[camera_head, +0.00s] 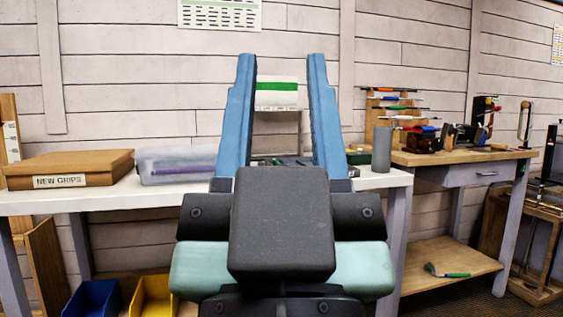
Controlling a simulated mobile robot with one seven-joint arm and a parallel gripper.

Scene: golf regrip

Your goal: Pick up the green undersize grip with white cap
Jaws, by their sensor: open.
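My gripper (281,60) fills the middle of the view, its two blue fingers wide apart with nothing between them. I cannot pick out a green undersize grip with white cap for certain. A rack (384,120) on the right wooden bench holds several thin coloured pieces, red, green and blue, too small to tell apart. A club with a green grip (457,275) lies on that bench's lower shelf; no white cap can be made out. My gripper hides part of the white table (110,195), where small dark items show between the fingers.
A brown box labelled NEW GRIPS (70,168) and a clear plastic bin (175,165) stand on the white table's left. A grey cylinder (382,150) stands near its right end. Blue (93,298) and yellow (153,297) bins sit below. A white-and-green panel (276,95) is behind my fingers.

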